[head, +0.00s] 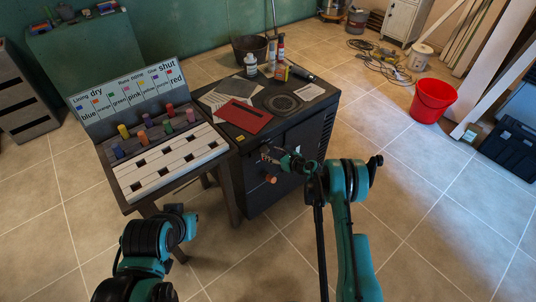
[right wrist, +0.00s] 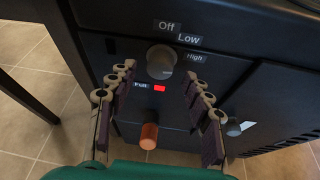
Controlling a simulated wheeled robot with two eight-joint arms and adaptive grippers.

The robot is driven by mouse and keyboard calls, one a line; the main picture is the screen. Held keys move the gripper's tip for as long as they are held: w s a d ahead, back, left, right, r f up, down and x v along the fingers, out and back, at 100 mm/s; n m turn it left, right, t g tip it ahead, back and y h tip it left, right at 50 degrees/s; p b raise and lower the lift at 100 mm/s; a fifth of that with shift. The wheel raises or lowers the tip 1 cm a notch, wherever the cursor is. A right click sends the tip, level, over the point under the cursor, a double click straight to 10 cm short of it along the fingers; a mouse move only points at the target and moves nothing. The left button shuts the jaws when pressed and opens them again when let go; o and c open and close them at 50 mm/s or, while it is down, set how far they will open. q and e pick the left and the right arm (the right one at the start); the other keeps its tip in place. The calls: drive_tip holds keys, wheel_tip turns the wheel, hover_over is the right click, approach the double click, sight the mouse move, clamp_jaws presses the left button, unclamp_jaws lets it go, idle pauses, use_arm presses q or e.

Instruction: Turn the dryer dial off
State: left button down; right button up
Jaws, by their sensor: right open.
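The dryer (head: 292,152) is a black cabinet in the middle of the head view. Its grey round dial (right wrist: 160,62) sits on the front panel in the right wrist view, under the labels Off, Low and High. I cannot tell which label the dial points to. My right gripper (head: 272,155) is at the dryer front; in the right wrist view its fingers (right wrist: 160,78) are open, one on each side of the dial's lower part. I cannot tell whether they touch it. The dial is hidden in the head view. My left arm shows at lower left, without visible fingers.
An orange knob (right wrist: 149,136) and a lit red indicator (right wrist: 159,88) marked Full are below the dial. Papers and a red sheet (head: 236,117) lie on the dryer top. A sorting bench (head: 165,178) with coloured pegs stands to the left. Floor at right front is clear.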

sight(265, 150)
drive_tip(key=shift+b+x, duration=0.3)
drive_tip(key=shift+x, duration=1.1)
drive_tip(key=shift+r, duration=0.1)
clamp_jaws()
